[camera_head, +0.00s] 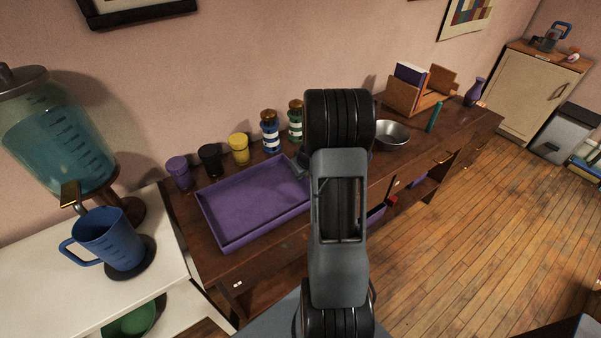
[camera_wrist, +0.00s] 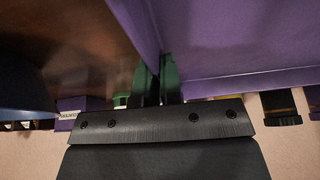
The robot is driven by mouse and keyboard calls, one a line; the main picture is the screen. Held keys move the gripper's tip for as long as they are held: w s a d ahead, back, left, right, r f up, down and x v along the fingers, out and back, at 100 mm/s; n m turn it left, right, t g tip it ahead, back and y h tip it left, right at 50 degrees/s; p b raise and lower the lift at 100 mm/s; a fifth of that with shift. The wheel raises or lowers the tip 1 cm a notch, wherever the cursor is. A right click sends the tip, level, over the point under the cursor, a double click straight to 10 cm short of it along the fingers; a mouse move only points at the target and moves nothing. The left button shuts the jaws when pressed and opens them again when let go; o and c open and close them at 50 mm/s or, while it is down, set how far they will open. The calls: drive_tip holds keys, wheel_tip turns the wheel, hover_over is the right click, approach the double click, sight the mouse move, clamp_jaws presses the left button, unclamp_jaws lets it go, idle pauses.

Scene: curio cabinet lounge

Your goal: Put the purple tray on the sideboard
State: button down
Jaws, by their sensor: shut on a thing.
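The purple tray (camera_head: 255,203) is a shallow rectangle with low walls and looks empty. It is level over the left part of the dark wood sideboard (camera_head: 200,230); I cannot tell whether its whole underside touches the top. In the wrist view the tray (camera_wrist: 230,35) fills the upper right. My gripper (camera_wrist: 157,75) is shut on the tray's wall, its dark green fingers on either side of the rim. In the head view my gripper (camera_head: 301,165) is at the tray's right end, mostly hidden behind my arm.
Purple (camera_head: 179,171), black (camera_head: 210,159) and yellow (camera_head: 239,149) jars and two striped ones (camera_head: 270,131) (camera_head: 295,121) stand close behind the tray. A metal bowl (camera_head: 391,135) is to the right. A blue jug (camera_head: 108,239) and drink dispenser (camera_head: 60,135) stand left on a white counter.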

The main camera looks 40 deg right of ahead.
drive_tip(key=shift+f, duration=0.1)
drive_tip(key=c, duration=1.7)
unclamp_jaws()
drive_tip(key=shift+c, duration=0.2)
drive_tip(key=o, duration=0.5)
drive_tip(key=shift+c, duration=0.2)
